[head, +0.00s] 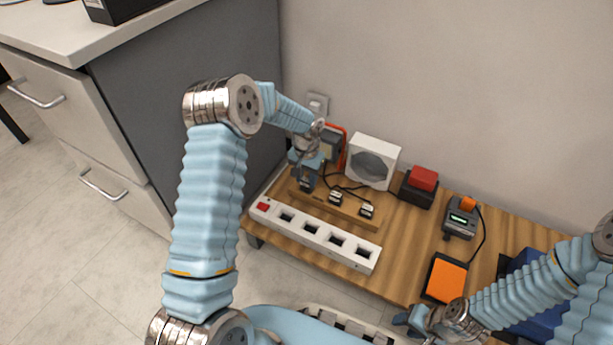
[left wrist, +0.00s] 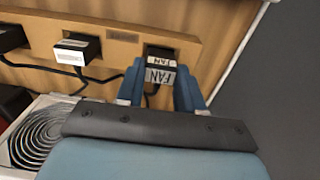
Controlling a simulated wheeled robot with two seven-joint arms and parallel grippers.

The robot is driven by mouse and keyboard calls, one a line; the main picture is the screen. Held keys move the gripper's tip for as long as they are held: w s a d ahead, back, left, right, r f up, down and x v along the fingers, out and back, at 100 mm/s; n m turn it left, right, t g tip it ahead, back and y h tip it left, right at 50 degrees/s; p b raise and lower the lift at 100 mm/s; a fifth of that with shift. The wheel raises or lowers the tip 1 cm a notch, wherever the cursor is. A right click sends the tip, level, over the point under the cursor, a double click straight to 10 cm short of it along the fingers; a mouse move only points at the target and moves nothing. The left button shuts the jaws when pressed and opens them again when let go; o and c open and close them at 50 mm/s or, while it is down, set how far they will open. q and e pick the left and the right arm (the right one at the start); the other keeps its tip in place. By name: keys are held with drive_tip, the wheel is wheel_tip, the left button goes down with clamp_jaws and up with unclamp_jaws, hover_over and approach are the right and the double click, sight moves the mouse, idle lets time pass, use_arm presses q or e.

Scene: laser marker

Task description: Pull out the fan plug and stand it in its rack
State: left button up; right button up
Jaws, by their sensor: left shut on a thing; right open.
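The fan plug (left wrist: 160,76) is a dark block with white labels reading FAN. It is at the end of the wooden rack (left wrist: 120,40), at the rack's left end in the head view (head: 349,208). It looks upright there; whether it is fully seated is hidden. My left gripper (head: 306,176) is shut on the fan plug, its blue fingers on either side in the left wrist view (left wrist: 160,88). The white power strip (head: 322,238) lies in front of the rack, its visible sockets empty. My right gripper (head: 408,322) is open and empty near the bench's front edge.
Two other dark plugs with white labels (head: 335,197) (head: 366,210) stand in the rack, cords running behind. Behind are a white fan box (head: 373,161) and a red-topped box (head: 419,186). A grey device (head: 461,218) and orange pad (head: 446,278) are further right. A grey cabinet (head: 190,90) borders the left.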

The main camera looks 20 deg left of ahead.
use_arm(q)
drive_tip(key=shift+f+b, duration=0.3)
drive_tip(key=shift+f, duration=0.2)
drive_tip(key=shift+r, duration=0.2)
idle(0.3)
drive_tip(key=shift+f, duration=0.2)
drive_tip(key=o, duration=1.2)
wheel_tip(320, 180, up, 14)
drive_tip(key=p, duration=0.4)
wheel_tip(320, 180, up, 6)
drive_tip(key=p, duration=0.4)
hover_over(307, 179)
